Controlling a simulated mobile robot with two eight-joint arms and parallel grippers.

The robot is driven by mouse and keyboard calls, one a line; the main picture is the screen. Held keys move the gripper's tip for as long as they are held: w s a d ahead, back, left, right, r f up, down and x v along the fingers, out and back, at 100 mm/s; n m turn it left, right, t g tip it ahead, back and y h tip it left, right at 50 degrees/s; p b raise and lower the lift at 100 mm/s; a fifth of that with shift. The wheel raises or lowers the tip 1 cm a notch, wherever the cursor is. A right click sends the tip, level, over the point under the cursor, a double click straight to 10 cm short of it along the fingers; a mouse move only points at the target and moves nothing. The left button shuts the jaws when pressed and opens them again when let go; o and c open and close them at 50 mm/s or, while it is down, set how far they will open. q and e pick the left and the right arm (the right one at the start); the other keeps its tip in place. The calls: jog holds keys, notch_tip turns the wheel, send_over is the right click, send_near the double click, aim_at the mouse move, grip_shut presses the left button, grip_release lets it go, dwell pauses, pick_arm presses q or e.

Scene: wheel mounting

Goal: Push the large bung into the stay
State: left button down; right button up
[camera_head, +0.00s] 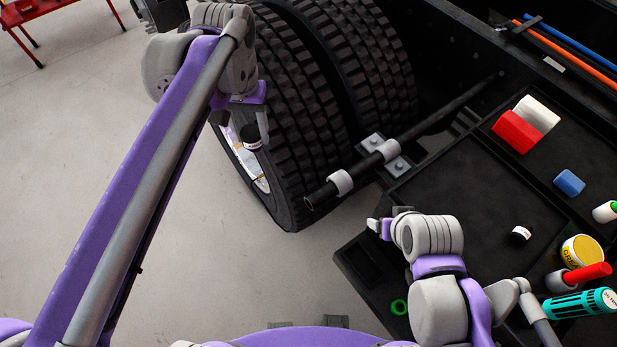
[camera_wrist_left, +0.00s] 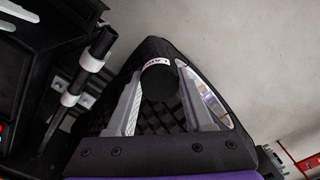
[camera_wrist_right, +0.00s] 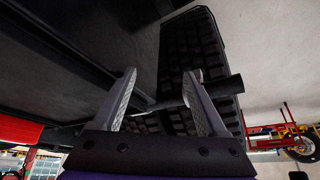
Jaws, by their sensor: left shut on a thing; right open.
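The large bung (camera_head: 252,138) is a short black cylinder with a white and red label band. My left gripper (camera_head: 245,122) is shut on it and holds it beside the outer wheel. The left wrist view shows the bung (camera_wrist_left: 160,83) between the two fingers. The stay (camera_head: 322,196) is a dark tube in grey clamps, its near end pointing down-left, to the right of the bung and apart from it. The stay also shows in the left wrist view (camera_wrist_left: 103,42). My right gripper (camera_head: 378,226) is open and empty, near the tray corner; its fingers (camera_wrist_right: 163,85) show apart.
Large twin tyres (camera_head: 300,80) stand left of the stay. A black tray (camera_head: 455,185) at right holds a small black bung (camera_head: 521,233), a red-and-white block (camera_head: 520,128), a blue piece (camera_head: 569,182), a yellow tin (camera_head: 582,250) and a teal tool (camera_head: 580,304). Open floor lies at left.

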pick_arm(q)
jog(key=shift+s+a, duration=0.1)
jog(key=shift+s+r, duration=0.1)
jog(key=shift+s, duration=0.15)
pick_arm(e)
jog(key=shift+w+d+r, duration=0.15)
jog(key=shift+w+r, duration=0.15)
jog(key=shift+r, duration=0.05)
